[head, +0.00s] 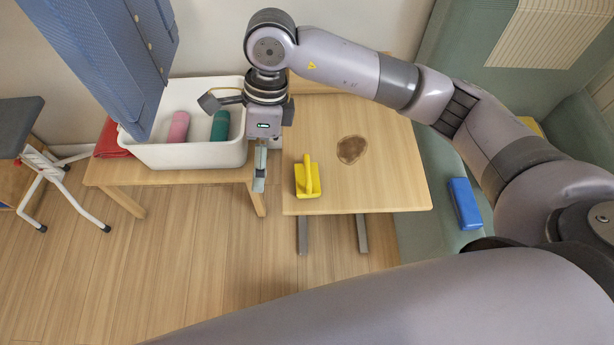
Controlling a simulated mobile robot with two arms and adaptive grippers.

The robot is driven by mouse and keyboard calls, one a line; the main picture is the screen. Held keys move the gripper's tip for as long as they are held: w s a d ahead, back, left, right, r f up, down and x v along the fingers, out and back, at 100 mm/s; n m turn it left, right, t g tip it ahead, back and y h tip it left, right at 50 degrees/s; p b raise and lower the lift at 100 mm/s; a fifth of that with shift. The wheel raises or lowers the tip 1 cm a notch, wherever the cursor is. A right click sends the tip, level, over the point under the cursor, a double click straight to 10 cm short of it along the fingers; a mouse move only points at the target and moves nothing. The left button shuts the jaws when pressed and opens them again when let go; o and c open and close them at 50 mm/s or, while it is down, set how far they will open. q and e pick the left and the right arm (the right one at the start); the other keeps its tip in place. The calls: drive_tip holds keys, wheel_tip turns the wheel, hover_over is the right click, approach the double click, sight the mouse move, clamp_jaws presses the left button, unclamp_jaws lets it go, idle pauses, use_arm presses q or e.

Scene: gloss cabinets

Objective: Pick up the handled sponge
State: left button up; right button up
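The handled sponge, a yellow block with a raised yellow handle (307,179), lies near the front left of the light wooden table (390,185). My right arm reaches in from the right and its gripper (260,178) hangs just left of the sponge, over the gap between the table and the white bin. The gripper is apart from the sponge and holds nothing that I can see. Its fingers are seen edge-on, so their opening is unclear. My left gripper is not in view.
A white bin (190,155) with a pink roll (178,127) and a green roll (220,126) stands left on a low wooden stand. A brown stain (351,149) marks the table. A blue block (465,204) lies on the green seat. A blue panelled object (110,50) fills the upper left.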

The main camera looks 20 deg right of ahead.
drive_tip(key=w+d+r+t+h, duration=0.1)
drive_tip(key=w+d+h, duration=0.3)
drive_tip(key=d, duration=0.4)
drive_tip(key=p, duration=0.2)
approach(307, 168)
drive_tip(key=shift+m, duration=0.3)
drive_tip(key=f, duration=0.2)
drive_tip(key=s+f, duration=0.1)
drive_tip(key=f, duration=0.2)
drive_tip(key=shift+f, duration=0.3)
drive_tip(key=shift+w+d+f+p, duration=0.15)
drive_tip(key=shift+f+p, duration=0.1)
drive_tip(key=shift+f, duration=0.65)
drive_tip(key=shift+s+d+f+p, duration=0.1)
drive_tip(key=shift+d+f+p, duration=0.15)
drive_tip(key=shift+f, duration=0.6)
drive_tip(key=shift+w+d+f+p, duration=0.1)
drive_tip(key=shift+f+p, duration=0.2)
drive_tip(key=shift+f, duration=0.6)
drive_tip(key=shift+c, duration=0.4)
drive_tip(key=c, duration=1.1)
